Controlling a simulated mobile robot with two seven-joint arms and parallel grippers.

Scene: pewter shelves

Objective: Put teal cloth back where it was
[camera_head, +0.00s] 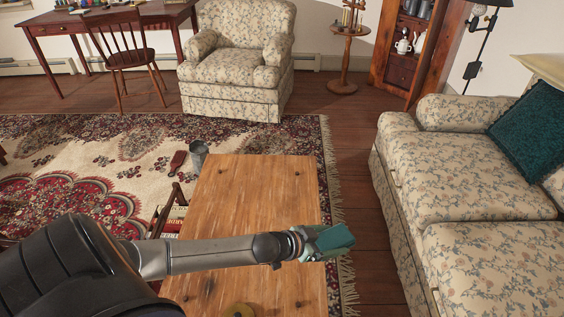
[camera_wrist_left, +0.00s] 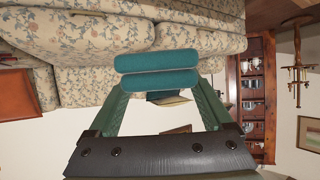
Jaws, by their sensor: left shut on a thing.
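The teal cloth (camera_head: 338,237) is a small folded bundle in my left gripper (camera_head: 318,243), at the end of the arm reaching in from the left. In the left wrist view the cloth (camera_wrist_left: 157,80) shows as two stacked teal folds between the green fingers of my left gripper (camera_wrist_left: 158,82). The gripper is shut on it. In the head view the cloth appears over the right edge of the wooden low table (camera_head: 245,190); its height above the table is hard to tell. My right gripper is not in view.
A floral sofa (camera_head: 455,176) with a dark teal cushion (camera_head: 535,130) stands at right. A floral armchair (camera_head: 237,68) is at the back. A metal bucket (camera_head: 198,158) is beside the table's far left corner.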

